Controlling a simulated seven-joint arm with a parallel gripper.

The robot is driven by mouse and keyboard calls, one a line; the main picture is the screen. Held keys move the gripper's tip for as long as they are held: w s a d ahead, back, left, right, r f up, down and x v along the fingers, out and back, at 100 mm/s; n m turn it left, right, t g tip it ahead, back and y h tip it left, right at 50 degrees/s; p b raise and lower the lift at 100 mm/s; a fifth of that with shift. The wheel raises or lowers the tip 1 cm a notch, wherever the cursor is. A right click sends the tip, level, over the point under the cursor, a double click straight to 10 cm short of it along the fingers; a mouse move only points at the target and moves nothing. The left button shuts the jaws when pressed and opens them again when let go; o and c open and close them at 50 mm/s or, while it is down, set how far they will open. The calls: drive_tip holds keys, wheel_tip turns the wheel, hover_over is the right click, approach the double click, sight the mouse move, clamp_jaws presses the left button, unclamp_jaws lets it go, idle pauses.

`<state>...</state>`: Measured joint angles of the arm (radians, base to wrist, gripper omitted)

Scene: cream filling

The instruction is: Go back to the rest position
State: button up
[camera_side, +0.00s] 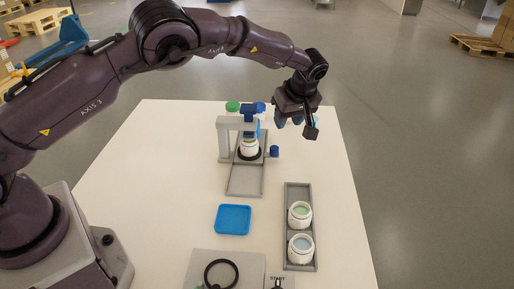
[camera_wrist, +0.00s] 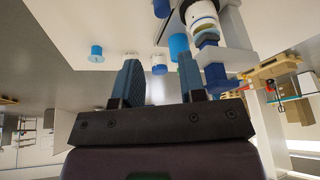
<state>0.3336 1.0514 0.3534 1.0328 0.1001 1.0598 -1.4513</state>
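My gripper (camera_side: 297,121) hangs above the back right of the white table in the side view, apart from everything on it. In the wrist view its two blue fingers (camera_wrist: 162,85) stand wide apart with nothing between them, so it is open and empty. The filling station (camera_side: 224,140) is a grey frame with a blue and green top, left of my gripper. A white jar (camera_side: 249,147) stands in the station, under the blue nozzle. The station and jar also show at the top right of the wrist view (camera_wrist: 203,14).
A grey tray (camera_side: 299,190) at the front right holds two white jars (camera_side: 300,214) with pale contents. A blue square dish (camera_side: 233,219) lies at the table's middle. A grey panel (camera_side: 250,262) with a black ring is at the front. Table space between station and tray is clear.

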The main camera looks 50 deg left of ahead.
drive_tip(key=s+r+m+t+h, duration=0.1)
drive_tip(key=s+r+m, duration=0.3)
drive_tip(key=s, duration=0.8)
drive_tip(key=s+a+r+m+t+h, duration=0.1)
drive_tip(key=s+r+m+t+h, duration=0.1)
drive_tip(key=s+r+m, duration=0.3)
drive_tip(key=s+a+r+m+t+h, duration=0.1)
drive_tip(key=s+r+m, duration=0.4)
drive_tip(key=s+r, duration=0.6)
drive_tip(key=s, duration=0.8)
drive_tip(key=shift+a+r+t, duration=0.15)
drive_tip(key=shift+a+t, duration=0.05)
drive_tip(key=shift+t, duration=0.1)
drive_tip(key=shift+c, duration=0.5)
